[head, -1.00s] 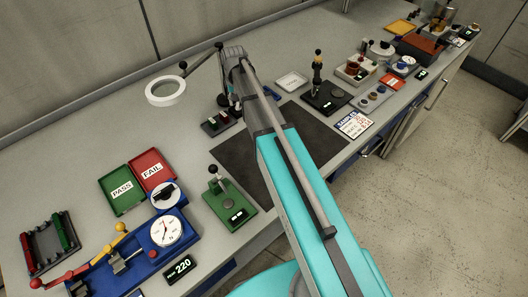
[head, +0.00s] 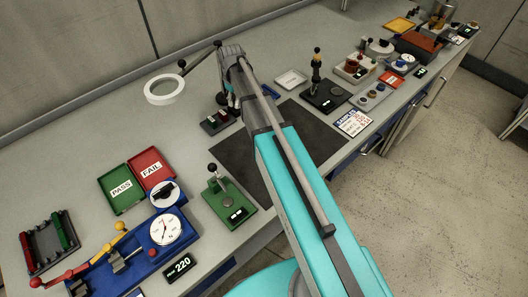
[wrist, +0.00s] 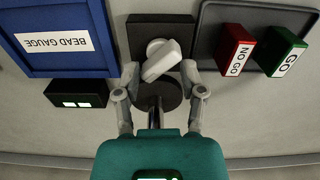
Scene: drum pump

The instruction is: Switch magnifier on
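The magnifier (head: 165,90) is a white ring on a jointed dark arm at the back left of the bench in the head view. Its ring looks bright, evenly white. In the wrist view a pale, turned lever-like knob (wrist: 162,61) sits on a dark square base (wrist: 134,36), with a dark round part and a thin post nearer to me. My gripper (wrist: 160,88) is open, its fingers apart on either side of the dark round part, just short of the knob. I cannot tell whether it touches anything. In the head view my arm hides most of this spot.
In the wrist view the blue bead gauge (wrist: 55,40) and a small lit display (wrist: 77,93) lie left. A grey tray (wrist: 208,38) with red NO GO (wrist: 235,47) and green GO (wrist: 280,50) blocks lies right. A green press (head: 229,202) stands nearer on the bench.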

